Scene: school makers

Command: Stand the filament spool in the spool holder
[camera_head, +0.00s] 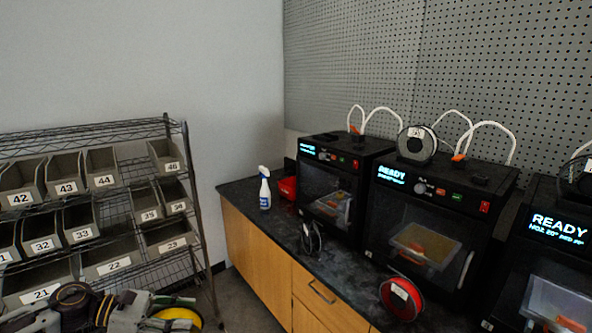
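A yellow-and-black round thing that looks like a filament spool (182,316) is cut off by the bottom edge at the left. My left arm's gripper (150,312) is beside it or overlapping it; I cannot tell whether it grips it, nor see its fingertips clearly. My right gripper is not in view. A red spool (416,300) stands tilted on the dark counter. A black, spool-like thing (312,238) stands farther back on the counter. A grey spool (415,145) stands on top of the middle printer. I cannot clearly identify the empty spool holder.
Three black 3D printers, left (340,158), middle (440,185) and right (560,225), line the counter (345,283). A spray bottle (264,188) and a red thing (287,188) stand at its far end. A wire rack (195,195) of numbered grey bins is at left. Floor shows between rack and counter.

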